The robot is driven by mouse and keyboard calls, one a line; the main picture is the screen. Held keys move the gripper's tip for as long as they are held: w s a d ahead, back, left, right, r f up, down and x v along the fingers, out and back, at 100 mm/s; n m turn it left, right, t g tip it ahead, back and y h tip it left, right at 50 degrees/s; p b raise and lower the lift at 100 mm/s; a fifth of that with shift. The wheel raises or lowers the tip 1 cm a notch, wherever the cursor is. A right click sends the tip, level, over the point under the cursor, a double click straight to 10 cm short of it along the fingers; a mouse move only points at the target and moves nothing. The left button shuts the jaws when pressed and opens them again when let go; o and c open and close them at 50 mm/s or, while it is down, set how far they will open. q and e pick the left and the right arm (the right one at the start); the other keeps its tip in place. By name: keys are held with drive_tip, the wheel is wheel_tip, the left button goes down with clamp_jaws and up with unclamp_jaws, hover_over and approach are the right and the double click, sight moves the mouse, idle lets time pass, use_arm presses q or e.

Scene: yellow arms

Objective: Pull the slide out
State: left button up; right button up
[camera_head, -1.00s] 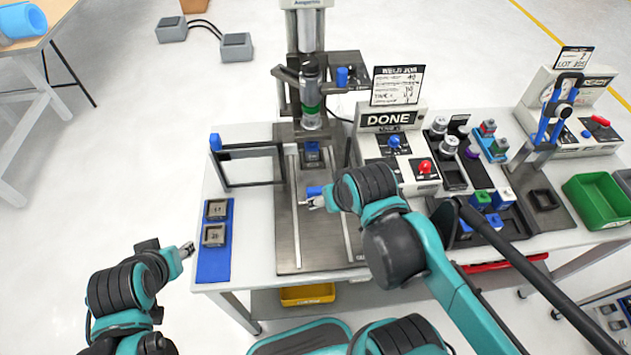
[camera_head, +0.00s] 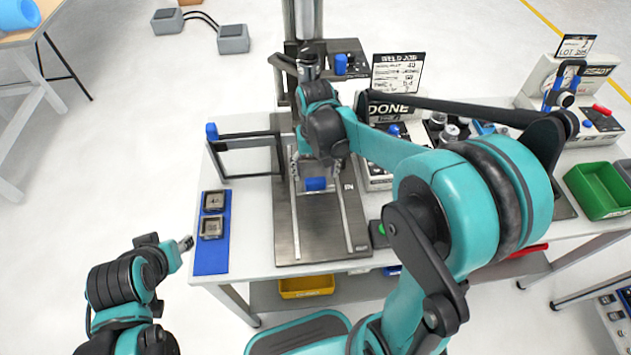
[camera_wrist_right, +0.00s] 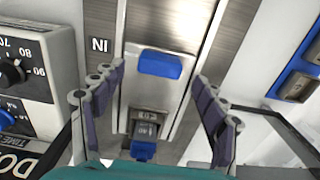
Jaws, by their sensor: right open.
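The slide is a metal carriage between two rails on the press's dark base plate (camera_head: 300,243). Its blue handle (camera_head: 316,184) shows just in front of my right gripper (camera_head: 316,170). In the right wrist view the handle (camera_wrist_right: 160,64) lies between the spread fingertips of my right gripper (camera_wrist_right: 158,71), which is open with a gap on both sides. A grey square part (camera_wrist_right: 146,128) sits on the slide behind the handle. My right arm hides most of the slide in the head view. My left gripper (camera_head: 185,243) is away at the lower left; its jaw state is unclear.
A black frame (camera_head: 247,158) stands left of the rails. A blue mat (camera_head: 211,263) with two square grey parts lies at the table's left edge. The DONE control box (camera_head: 378,175) stands close on the right. The front of the base plate is clear.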

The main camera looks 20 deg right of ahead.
sight(316, 179)
wheel_tip(316, 179, down, 4)
drive_tip(key=shift+f+b, duration=0.1)
drive_tip(key=shift+b, duration=0.55)
clamp_jaws()
drive_tip(key=s+a+p, duration=0.1)
drive_tip(key=s, duration=0.4)
drive_tip(key=s+a+p, duration=0.1)
drive_tip(key=s, duration=0.5)
drive_tip(key=s+a+p, duration=0.1)
drive_tip(key=s+a, duration=0.1)
drive_tip(key=s, duration=0.4)
drive_tip(key=shift+s+p, duration=0.2)
drive_tip(key=shift+p, duration=0.2)
drive_tip(key=shift+s+a, duration=0.2)
drive_tip(key=shift+s, duration=0.5)
